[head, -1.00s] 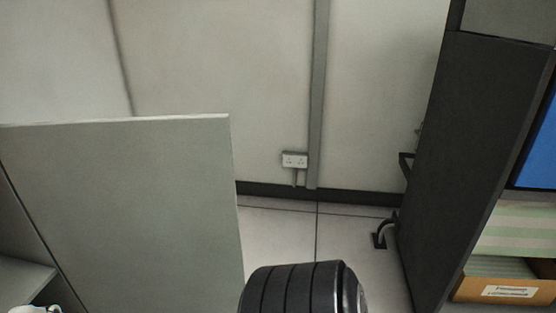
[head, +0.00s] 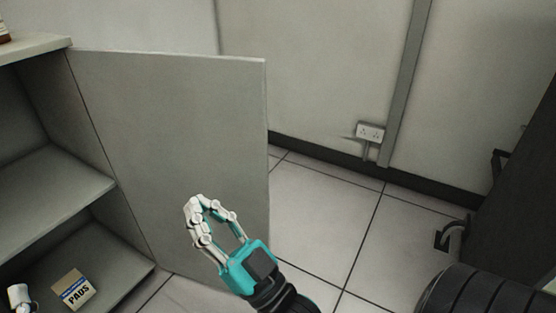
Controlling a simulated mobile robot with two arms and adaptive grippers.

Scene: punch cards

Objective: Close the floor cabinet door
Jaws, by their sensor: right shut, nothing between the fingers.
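The floor cabinet (head: 75,192) stands at the left in the head view, with its shelves showing. Its grey door (head: 165,130) stands wide open, hinged on the cabinet's right side and reaching towards the wall. My right gripper (head: 194,205), teal with pale fingers, is shut and empty. It appears in front of the door's lower right part, near the free edge. I cannot tell whether it touches the door. My left gripper is not in view.
A box marked "PADS" (head: 74,290) and a white item (head: 20,297) are in the cabinet's bottom compartment. A wall socket (head: 370,132) is on the back wall. A dark cabinet (head: 520,210) stands at the right. Tiled floor (head: 325,225) is clear between.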

